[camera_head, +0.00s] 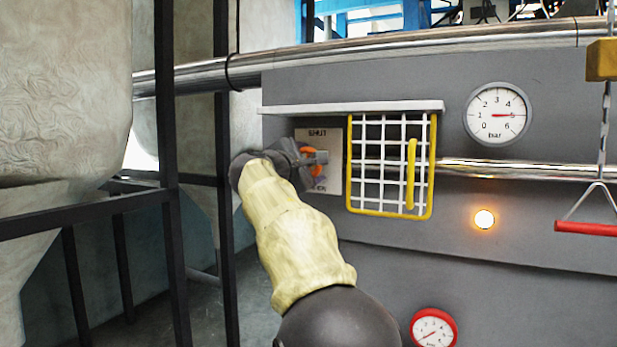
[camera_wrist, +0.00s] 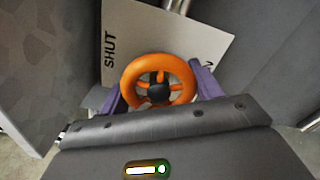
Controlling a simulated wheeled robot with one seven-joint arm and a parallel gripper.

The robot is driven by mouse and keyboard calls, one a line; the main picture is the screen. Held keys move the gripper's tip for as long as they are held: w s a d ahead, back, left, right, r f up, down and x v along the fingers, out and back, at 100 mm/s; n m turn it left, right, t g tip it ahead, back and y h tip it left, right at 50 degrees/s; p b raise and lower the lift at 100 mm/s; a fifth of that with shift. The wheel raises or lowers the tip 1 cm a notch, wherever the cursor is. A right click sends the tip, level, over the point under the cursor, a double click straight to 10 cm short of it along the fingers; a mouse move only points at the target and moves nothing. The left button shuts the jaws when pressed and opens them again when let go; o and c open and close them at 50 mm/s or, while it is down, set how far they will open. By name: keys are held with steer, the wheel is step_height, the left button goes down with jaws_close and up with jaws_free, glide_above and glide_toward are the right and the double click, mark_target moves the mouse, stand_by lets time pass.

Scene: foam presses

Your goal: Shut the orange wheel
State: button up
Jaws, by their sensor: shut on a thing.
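The orange wheel (camera_wrist: 184,68) is a small spoked handwheel with a dark hub, in front of a pale plate (camera_wrist: 122,22) lettered SHUT. In the wrist view my gripper (camera_wrist: 158,92) has a purple finger on each side of the wheel's rim and is shut on it. In the head view my gripper (camera_head: 313,159) is at the pale plate, left of the yellow-framed grid. Only parts of the orange wheel (camera_head: 316,172) show there, the rest hidden by my gripper. The plate's lower lettering is partly covered.
A yellow-framed grid guard (camera_head: 432,165) stands close right of the wheel, under a pale ledge (camera_head: 350,107). A white gauge (camera_head: 497,114) marked bar reads about 5. An amber lamp (camera_head: 484,219) is lit. A red handle (camera_head: 588,229) hangs at right. Dark posts (camera_head: 170,160) stand at left.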

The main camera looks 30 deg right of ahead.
steer(key=m+b, duration=0.5)
steer(key=m, duration=0.7)
steer(key=shift+m, duration=0.3)
stand_by(0.3)
steer(key=o, duration=1)
steer(key=shift+r, duration=0.1)
steer(key=b+v, duration=0.7)
steer(key=v, duration=1)
